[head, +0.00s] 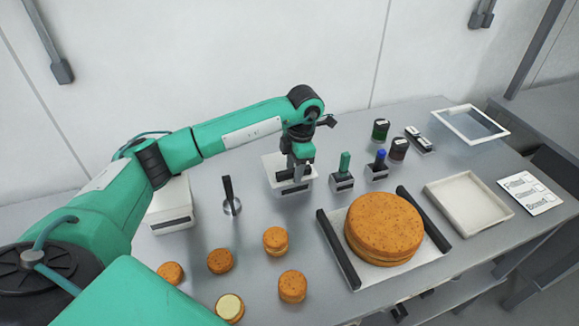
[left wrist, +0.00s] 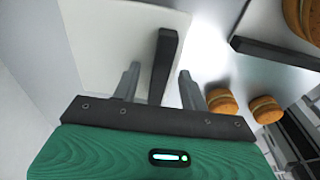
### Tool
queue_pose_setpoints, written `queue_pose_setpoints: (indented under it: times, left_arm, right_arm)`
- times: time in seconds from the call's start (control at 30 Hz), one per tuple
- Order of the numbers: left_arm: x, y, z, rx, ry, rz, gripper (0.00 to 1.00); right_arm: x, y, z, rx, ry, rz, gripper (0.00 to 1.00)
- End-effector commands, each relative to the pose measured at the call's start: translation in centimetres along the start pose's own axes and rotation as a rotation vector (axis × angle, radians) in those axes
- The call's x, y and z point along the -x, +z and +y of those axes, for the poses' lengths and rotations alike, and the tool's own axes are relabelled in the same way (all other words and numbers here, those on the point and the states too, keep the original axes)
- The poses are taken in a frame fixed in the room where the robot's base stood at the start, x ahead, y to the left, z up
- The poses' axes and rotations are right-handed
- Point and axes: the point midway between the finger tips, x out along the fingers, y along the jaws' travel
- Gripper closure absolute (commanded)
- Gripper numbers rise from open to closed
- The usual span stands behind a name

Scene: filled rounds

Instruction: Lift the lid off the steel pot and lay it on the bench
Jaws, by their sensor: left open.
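I cannot make out a clear steel pot or a lid on one. A pale square piece (head: 273,164) with a dark bar (head: 294,188) is on the bench at mid-picture. The left wrist view shows it as a white plate (left wrist: 115,40) with a black upright bar (left wrist: 163,62). My left gripper (head: 293,173) is just over the piece, pointing down, open. In the left wrist view the bar appears between its fingers (left wrist: 158,80); I cannot tell if they touch it. A small steel disc with an upright black handle (head: 228,190) stands to the left. My right gripper is not visible.
Several round cakes (head: 275,240) lie in front. A large cake (head: 383,226) sits on a tray with black side bars (head: 339,250). Stamps (head: 343,178), dark jars (head: 380,129), an empty white tray (head: 468,200), and a card (head: 530,194) fill the right. A white box (head: 169,206) is left.

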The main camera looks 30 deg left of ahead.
Motion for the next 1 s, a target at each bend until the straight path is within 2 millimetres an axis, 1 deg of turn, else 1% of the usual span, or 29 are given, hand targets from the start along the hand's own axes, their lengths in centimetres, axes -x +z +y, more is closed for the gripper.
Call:
queue_pose_setpoints:
  times: [0.03,0.07,0.2,0.27,0.3,0.57,0.73,0.87,0.97,1.0]
  left_arm:
    - [0.0,0.0,0.0,0.0,0.0,0.0,0.56]
    - [0.0,0.0,0.0,0.0,0.0,0.0,0.58]
    - [0.0,0.0,0.0,0.0,0.0,0.0,0.86]
    - [0.0,0.0,0.0,0.0,0.0,0.0,0.98]
    - [0.0,0.0,0.0,0.0,0.0,0.0,1.0]
    - [0.1,0.0,0.0,0.0,0.0,0.0,1.0]
    - [0.8,-0.1,0.1,0.001,0.001,-0.001,1.0]
    - [2.3,-0.2,0.1,0.001,0.002,-0.003,1.0]
    - [4.2,-0.4,0.1,0.0,0.003,-0.004,1.0]
    - [5.1,-0.5,0.1,0.0,0.004,-0.006,1.0]
  right_arm:
    - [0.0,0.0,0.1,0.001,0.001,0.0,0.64]
    - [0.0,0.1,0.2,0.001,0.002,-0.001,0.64]
    - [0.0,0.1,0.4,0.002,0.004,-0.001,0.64]
    - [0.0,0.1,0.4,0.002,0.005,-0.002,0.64]
    - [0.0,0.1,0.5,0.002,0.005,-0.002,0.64]
    - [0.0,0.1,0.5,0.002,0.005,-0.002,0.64]
    - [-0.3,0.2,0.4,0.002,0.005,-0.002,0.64]
    - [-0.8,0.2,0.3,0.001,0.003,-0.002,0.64]
    - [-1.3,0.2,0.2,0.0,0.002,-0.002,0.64]
    - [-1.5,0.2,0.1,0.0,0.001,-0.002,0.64]
